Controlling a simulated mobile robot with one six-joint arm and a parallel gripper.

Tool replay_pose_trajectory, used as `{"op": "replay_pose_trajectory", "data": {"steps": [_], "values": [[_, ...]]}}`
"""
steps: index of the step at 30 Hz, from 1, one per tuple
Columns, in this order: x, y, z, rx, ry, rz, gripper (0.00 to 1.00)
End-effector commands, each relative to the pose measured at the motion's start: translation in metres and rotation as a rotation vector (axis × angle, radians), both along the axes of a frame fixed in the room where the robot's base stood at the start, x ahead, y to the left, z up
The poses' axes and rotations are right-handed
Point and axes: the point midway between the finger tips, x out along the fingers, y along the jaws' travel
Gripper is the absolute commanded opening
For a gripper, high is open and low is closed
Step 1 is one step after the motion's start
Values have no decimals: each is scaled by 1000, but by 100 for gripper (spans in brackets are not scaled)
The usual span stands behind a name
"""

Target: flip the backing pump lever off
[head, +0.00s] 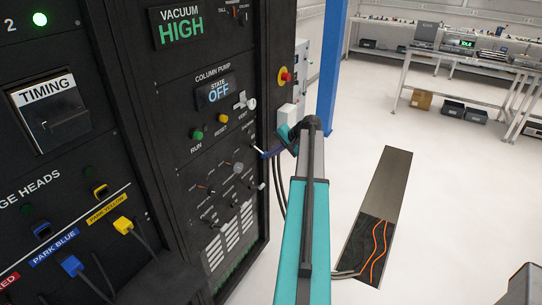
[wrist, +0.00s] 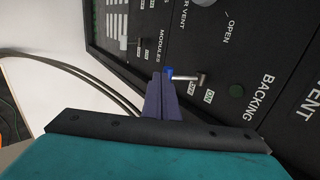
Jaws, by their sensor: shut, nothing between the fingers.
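The backing pump lever (wrist: 188,78) is a short silver toggle on the dark panel, beside small white position labels (wrist: 208,97) and the word BACKING. One label seems to read ON; the other is too small to read surely. My gripper (wrist: 161,80) has its purple fingers shut and empty. The fingertips are at the lever's free end, where a bright blue patch shows; I cannot tell whether they touch it. In the head view, my gripper (head: 268,154) reaches the rack's right part, with a small pale lever tip (head: 257,149) just left of it.
The black rack (head: 170,110) carries a column pump display (head: 215,92) reading OFF and a vacuum display (head: 179,27) reading HIGH. More knobs and small switches surround the lever. A red emergency button (head: 285,76) sits on the rack's side. The floor to the right has an open cable trench (head: 372,235).

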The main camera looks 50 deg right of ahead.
Motion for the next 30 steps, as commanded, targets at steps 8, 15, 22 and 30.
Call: {"op": "replay_pose_trajectory", "data": {"steps": [8,15,22,30], "values": [[-1,-1,5,-1,0,-1,0],[-1,-1,13,0,0,-1,0],[-1,-1,16,0,0,-1,0],[-2,-1,16,1,0,-2,0]]}}
